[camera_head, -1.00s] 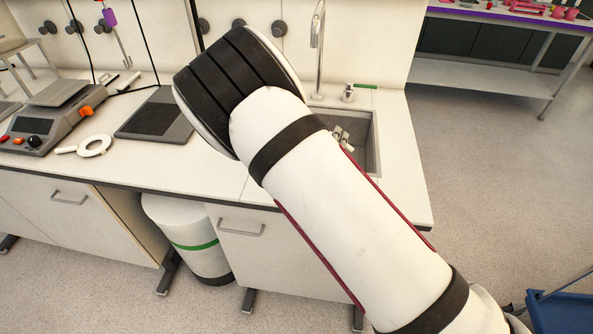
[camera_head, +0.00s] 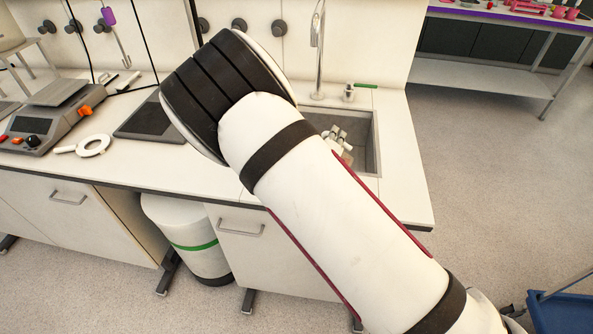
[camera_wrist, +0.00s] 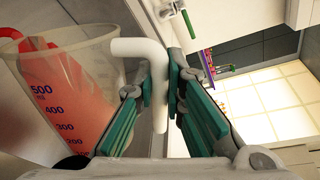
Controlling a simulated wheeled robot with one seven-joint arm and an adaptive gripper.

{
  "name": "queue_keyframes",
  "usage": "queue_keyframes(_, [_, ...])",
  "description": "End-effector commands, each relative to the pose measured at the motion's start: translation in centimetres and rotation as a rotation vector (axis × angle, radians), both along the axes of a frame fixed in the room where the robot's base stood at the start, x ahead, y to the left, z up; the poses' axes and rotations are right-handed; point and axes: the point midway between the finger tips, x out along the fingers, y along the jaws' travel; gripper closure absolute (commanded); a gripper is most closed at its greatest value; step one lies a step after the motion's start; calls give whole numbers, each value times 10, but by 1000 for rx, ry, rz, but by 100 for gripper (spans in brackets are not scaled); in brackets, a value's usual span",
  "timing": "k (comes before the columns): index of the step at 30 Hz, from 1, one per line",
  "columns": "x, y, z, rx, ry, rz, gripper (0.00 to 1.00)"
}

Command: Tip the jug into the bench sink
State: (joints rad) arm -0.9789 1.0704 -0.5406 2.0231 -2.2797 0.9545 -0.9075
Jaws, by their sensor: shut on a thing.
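The jug (camera_wrist: 88,75) is clear, with a printed scale and red liquid inside. In the wrist view it fills the left side, tilted. The red liquid lies against its left wall and reaches close to the rim at upper left. My gripper (camera_wrist: 168,82) is shut on the jug's white handle (camera_wrist: 140,47), with a green-padded finger on each side. In the head view, my gripper (camera_head: 339,138) shows only in part over the bench sink (camera_head: 364,128), and my arm hides the jug. The sink's left part is also hidden by my arm.
A tall tap (camera_head: 318,50) stands behind the sink. A scale (camera_head: 45,120), a white ring-shaped tool (camera_head: 92,146) and a dark plate (camera_head: 150,118) are on the bench to the left. A blue cart (camera_head: 560,310) stands at lower right, with open floor beyond the bench.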

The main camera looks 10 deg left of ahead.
Motion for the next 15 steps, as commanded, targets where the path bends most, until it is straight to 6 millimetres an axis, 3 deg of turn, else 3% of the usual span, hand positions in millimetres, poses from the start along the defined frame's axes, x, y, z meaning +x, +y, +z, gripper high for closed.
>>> queue_keyframes(15, [2,4,0,-35,9,0,100])
